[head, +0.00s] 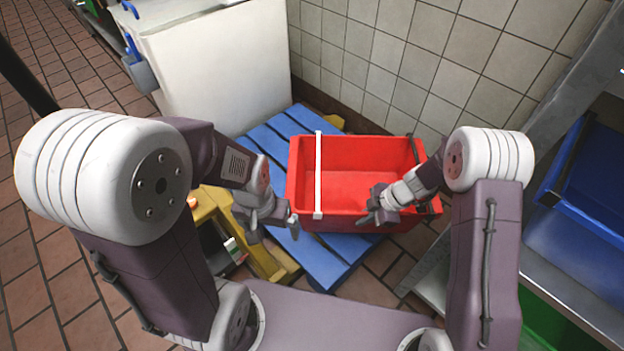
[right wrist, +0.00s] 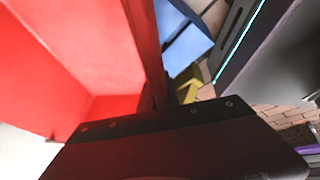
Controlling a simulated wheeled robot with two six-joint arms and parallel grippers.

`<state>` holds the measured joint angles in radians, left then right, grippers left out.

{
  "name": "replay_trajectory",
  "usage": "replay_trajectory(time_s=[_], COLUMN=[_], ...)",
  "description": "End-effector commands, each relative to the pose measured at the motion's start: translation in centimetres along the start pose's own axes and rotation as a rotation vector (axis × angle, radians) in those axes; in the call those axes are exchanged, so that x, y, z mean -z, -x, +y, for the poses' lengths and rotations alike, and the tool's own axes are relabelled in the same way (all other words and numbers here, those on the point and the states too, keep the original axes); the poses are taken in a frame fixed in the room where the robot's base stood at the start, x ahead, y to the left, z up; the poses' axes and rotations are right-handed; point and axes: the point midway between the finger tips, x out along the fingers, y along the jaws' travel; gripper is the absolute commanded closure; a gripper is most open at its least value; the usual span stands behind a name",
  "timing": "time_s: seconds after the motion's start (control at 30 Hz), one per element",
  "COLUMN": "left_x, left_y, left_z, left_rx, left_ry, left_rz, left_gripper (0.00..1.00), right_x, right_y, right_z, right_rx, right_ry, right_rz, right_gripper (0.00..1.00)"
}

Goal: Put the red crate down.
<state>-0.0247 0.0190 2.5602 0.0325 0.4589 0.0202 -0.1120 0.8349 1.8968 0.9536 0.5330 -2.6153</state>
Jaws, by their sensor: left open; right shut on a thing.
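The red crate (head: 345,190) is upright and looks empty in the head view, with a white bar (head: 319,175) across its left part. It is over the blue pallet (head: 335,255); I cannot tell whether it rests on it or hangs just above. My right gripper (head: 372,210) is shut on the crate's near wall, right of the middle. The crate's red wall (right wrist: 80,45) fills the left of the right wrist view. My left gripper (head: 274,220) is open and empty, just left of the crate's near left corner and apart from it.
A white cabinet (head: 215,60) stands behind on the left, and a tiled wall (head: 400,55) runs behind the crate. A yellow frame (head: 210,205) lies left of the pallet. A metal shelf with a blue bin (head: 580,230) stands on the right.

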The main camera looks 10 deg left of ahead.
Motion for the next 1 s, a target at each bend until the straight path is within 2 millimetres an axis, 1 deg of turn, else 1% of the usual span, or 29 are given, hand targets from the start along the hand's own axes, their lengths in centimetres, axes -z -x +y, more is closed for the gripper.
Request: replay_trajectory(time_s=[0.03, 0.13, 0.23, 0.37, 0.6, 0.7, 0.8, 1.0], left_x=[0.0, 0.0, 0.0, -0.1, -0.3, -0.3, -0.3, -0.3], left_y=[0.2, 0.2, -0.2, -1.0, -2.7, -3.3, -3.5, -3.5], left_z=[0.0, 0.0, 0.0, 0.0, -0.1, -0.1, -0.1, -0.1], left_rx=[0.0, 0.0, 0.0, 0.0, 0.0, 0.0, 0.0, 0.0], left_ry=[0.0, 0.0, 0.0, 0.0, 0.0, 0.0, 0.0, 0.0], left_rz=[0.0, 0.0, 0.001, 0.0, 0.0, 0.0, 0.0, 0.0], left_gripper=[0.0, 0.0, 0.0, 0.0, 0.0, 0.0, 0.0, 0.0], right_x=[0.1, 0.1, 0.4, 1.5, 3.9, 4.7, 5.1, 5.2], right_y=[0.2, 0.1, -0.9, -3.4, -8.5, -10.0, -10.7, -10.9], right_z=[0.2, 0.2, 0.7, 1.9, 4.8, 5.7, 6.2, 6.4], right_rx=[-0.004, -0.004, -0.002, -0.002, -0.003, -0.005, -0.005, -0.005], right_ry=[0.003, 0.002, 0.003, 0.006, 0.007, 0.006, 0.002, 0.001], right_rz=[-0.001, 0.0, 0.0, 0.0, 0.001, 0.001, 0.0, 0.0], right_gripper=[1.0, 1.0, 1.0, 1.0, 1.0, 1.0, 1.0, 1.0])
